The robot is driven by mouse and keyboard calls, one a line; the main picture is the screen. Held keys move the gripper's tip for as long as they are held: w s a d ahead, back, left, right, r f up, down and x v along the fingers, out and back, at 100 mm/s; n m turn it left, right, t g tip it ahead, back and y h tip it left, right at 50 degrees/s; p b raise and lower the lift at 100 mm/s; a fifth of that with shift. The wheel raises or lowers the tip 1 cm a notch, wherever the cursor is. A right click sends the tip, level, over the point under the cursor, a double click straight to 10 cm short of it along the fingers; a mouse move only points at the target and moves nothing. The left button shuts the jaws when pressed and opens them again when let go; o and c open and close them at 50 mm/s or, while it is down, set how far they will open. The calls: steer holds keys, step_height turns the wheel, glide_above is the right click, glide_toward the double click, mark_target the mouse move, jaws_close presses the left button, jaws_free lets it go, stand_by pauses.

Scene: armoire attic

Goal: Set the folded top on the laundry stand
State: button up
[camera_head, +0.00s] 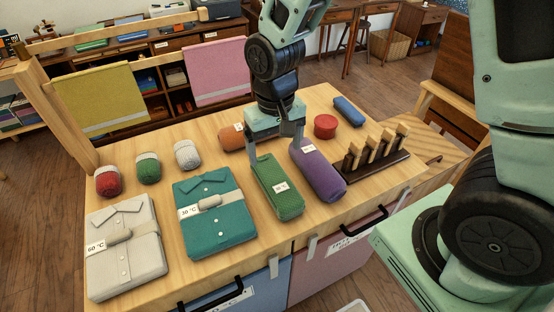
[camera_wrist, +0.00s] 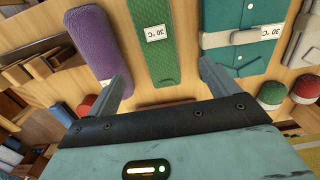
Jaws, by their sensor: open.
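Two folded tops lie on the wooden worktop (camera_head: 240,228). A teal folded top (camera_head: 214,220) with a 30 °C band lies left of centre; a pale grey one (camera_head: 125,258) tagged 60 °C lies at front left. The teal top also shows in the wrist view (camera_wrist: 241,18). A wooden rail stand (camera_head: 60,118) behind the worktop carries cloths; I cannot tell whether it is the laundry stand. My gripper (camera_head: 288,148) is open and empty, pointing down near the far end of the green roll (camera_head: 277,187). In the wrist view, the green roll (camera_wrist: 152,40) shows between its fingers (camera_wrist: 165,88).
A purple roll (camera_head: 318,170) lies right of the green one. Red, green and white small rolls line the back left. Bins (camera_head: 235,292) sit below.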

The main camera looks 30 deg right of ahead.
steer(key=s+a+r+n, duration=0.3)
steer(key=s+r+n, duration=0.1)
steer(key=s, duration=0.5)
steer(key=s+a+r+n, duration=0.3)
steer(key=s+r, duration=0.2)
steer(key=s, duration=0.3)
steer(key=shift+s+a+n+y, duration=0.25)
steer(key=shift+s+n+y, duration=0.05)
steer(key=shift+s+n, duration=0.1)
steer(key=shift+w+r, duration=0.1)
